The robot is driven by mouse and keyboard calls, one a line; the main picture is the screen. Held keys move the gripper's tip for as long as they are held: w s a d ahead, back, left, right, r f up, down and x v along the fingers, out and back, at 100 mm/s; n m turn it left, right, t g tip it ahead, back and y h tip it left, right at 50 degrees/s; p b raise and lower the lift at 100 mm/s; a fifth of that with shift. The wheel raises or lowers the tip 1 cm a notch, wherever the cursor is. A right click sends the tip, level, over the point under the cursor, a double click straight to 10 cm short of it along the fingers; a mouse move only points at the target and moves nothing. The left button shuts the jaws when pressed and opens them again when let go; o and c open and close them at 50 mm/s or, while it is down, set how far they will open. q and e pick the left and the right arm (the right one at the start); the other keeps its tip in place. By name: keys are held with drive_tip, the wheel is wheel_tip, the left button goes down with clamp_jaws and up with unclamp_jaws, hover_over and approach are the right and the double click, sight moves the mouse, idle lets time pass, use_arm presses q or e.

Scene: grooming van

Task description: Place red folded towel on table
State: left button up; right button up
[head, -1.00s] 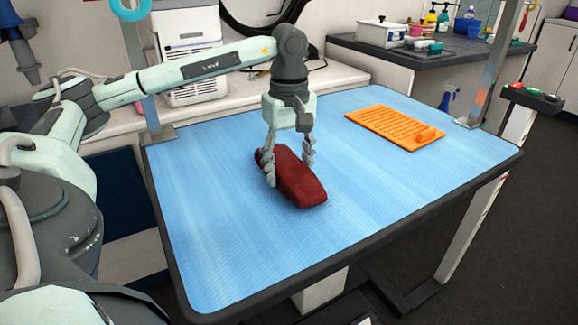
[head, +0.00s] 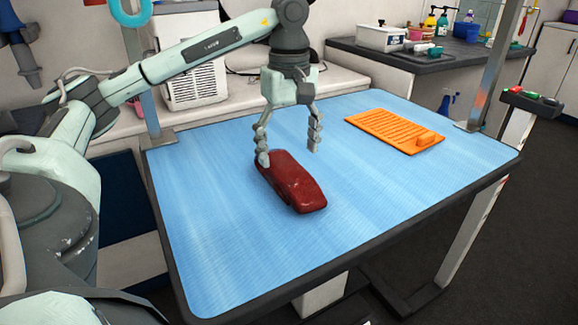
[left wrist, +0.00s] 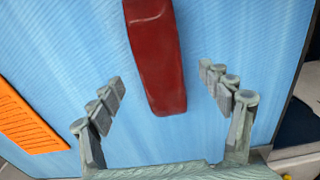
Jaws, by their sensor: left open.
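The red folded towel (head: 293,183) lies flat on the blue-topped table (head: 220,230), near the middle. My left gripper (head: 289,156) is open just above and behind the towel in the head view, with its fingers spread. One finger overlaps the towel's far left end in the picture; I cannot tell whether it touches. In the left wrist view the towel (left wrist: 155,60) lies ahead of and between the two spread fingers (left wrist: 166,100), with nothing held. My right gripper is not in view.
An orange ridged mat (head: 390,129) with a small orange block lies on the table's far right. A metal post (head: 490,80) rises at the right edge and another at the left. The table's front and left areas are clear. A counter with bottles stands behind.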

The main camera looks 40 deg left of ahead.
sight(289, 168)
use_arm(q)
wheel_tip(289, 168, up, 2)
drive_tip(key=shift+r, duration=0.25)
drive_tip(key=shift+r+p, duration=1.2)
drive_tip(key=shift+r, duration=0.95)
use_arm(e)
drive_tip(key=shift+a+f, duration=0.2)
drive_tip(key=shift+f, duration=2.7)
